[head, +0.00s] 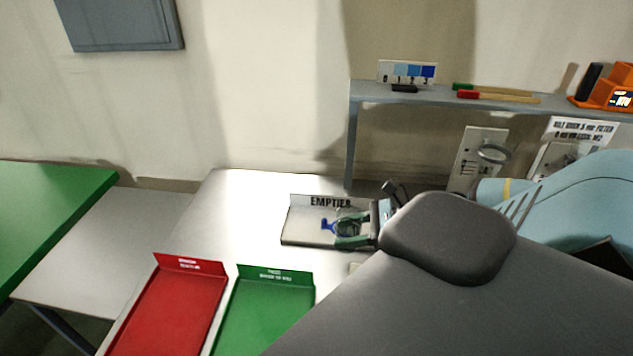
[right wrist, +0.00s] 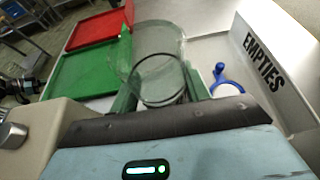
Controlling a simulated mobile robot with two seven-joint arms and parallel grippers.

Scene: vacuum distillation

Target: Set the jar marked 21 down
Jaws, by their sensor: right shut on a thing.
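My right gripper (head: 350,228) is at the EMPTIES tray (head: 300,236), with its green fingers shut on a clear glass jar. In the right wrist view the jar (right wrist: 160,72) stands out between the fingers, its round rim toward the camera. No number can be read on it. The jar is hard to make out in the head view, and I cannot tell whether its base touches the tray. A blue ring-like piece (right wrist: 226,82) with a white centre lies beside the jar; it also shows in the head view (head: 326,228). My left gripper is not in view.
A red tray (head: 170,315) and a green tray (head: 262,315) lie on the white table left of the EMPTIES tray. A grey shelf (head: 430,97) stands behind, with brushes and an orange device (head: 610,90). Bare table lies left of EMPTIES.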

